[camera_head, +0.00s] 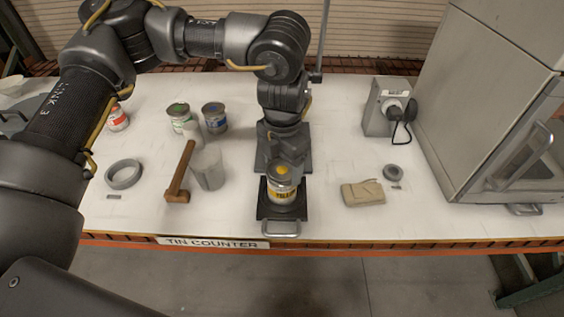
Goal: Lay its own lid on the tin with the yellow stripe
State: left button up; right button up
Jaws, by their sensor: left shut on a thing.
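The tin with the yellow stripe (282,193) stands upright on a black plate with a metal handle (281,228) near the front edge of the counter. Its lid (283,170), grey with a yellow dot on top, is at the tin's mouth. Whether it rests on the rim or is just above it, I cannot tell. My left gripper (284,160) points down right over the tin and is shut on the lid; its fingertips are small and partly hidden. My right gripper is not in view.
Tins with green (179,118), blue (215,118) and red (117,119) marks stand behind left.

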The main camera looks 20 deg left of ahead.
pick_arm(q)
jog(key=o, duration=1)
jog(key=shift+r, duration=0.35)
notch_tip(320, 180, up, 10)
jog(key=b, duration=0.1)
